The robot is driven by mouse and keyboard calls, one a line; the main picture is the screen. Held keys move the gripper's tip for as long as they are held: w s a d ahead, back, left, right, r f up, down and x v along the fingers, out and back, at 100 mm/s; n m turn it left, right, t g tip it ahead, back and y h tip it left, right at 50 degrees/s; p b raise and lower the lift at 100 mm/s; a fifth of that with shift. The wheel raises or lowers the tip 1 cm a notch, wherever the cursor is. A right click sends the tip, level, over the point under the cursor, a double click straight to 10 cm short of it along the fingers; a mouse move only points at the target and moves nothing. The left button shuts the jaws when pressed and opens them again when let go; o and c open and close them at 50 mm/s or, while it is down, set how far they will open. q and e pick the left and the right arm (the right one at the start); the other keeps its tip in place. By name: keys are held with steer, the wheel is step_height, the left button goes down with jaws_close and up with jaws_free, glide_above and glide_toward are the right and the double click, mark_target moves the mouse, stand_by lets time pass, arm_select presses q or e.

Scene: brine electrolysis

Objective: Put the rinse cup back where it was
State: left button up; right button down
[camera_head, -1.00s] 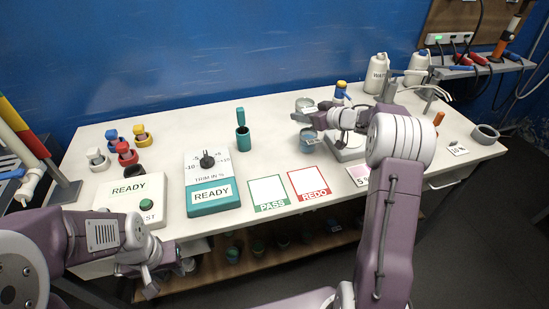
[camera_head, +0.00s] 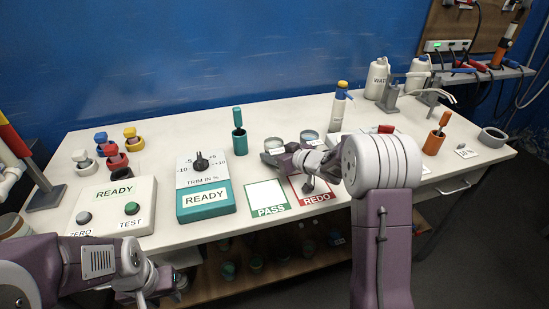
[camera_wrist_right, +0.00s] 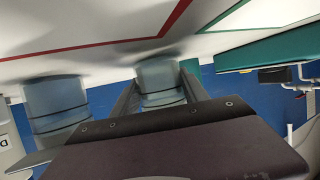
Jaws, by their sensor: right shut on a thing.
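A grey translucent cup (camera_head: 274,144), the rinse cup as far as I can tell, is upright between the fingers of my right gripper (camera_head: 270,157). In the right wrist view the cup (camera_wrist_right: 161,82) sits between the two fingers, which are shut on it. It is low over the white table; I cannot tell whether its base touches. A second, similar cup (camera_head: 309,137) stands just right of it, apart from the fingers, and also shows in the wrist view (camera_wrist_right: 57,103). My left gripper (camera_head: 165,283) is low at the left, in front of the table edge; its fingers are unclear.
The PASS card (camera_head: 268,196) and REDO card (camera_head: 317,187) lie in front of the cups. A teal holder (camera_head: 239,141) stands to the left, behind the trim box (camera_head: 204,197). A bottle with a yellow top (camera_head: 338,108) stands behind right. The table behind the cups is clear.

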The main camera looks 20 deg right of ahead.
steer(key=shift+f, duration=0.2)
steer(key=c, duration=0.6)
jaws_free()
steer(key=shift+r, duration=0.15)
steer(key=shift+s+d+r, duration=0.1)
steer(key=shift+r, duration=0.1)
steer(key=p+v, duration=0.3)
steer(key=v, duration=0.8)
steer(key=shift+s+d, duration=0.15)
steer(key=shift+s, duration=0.25)
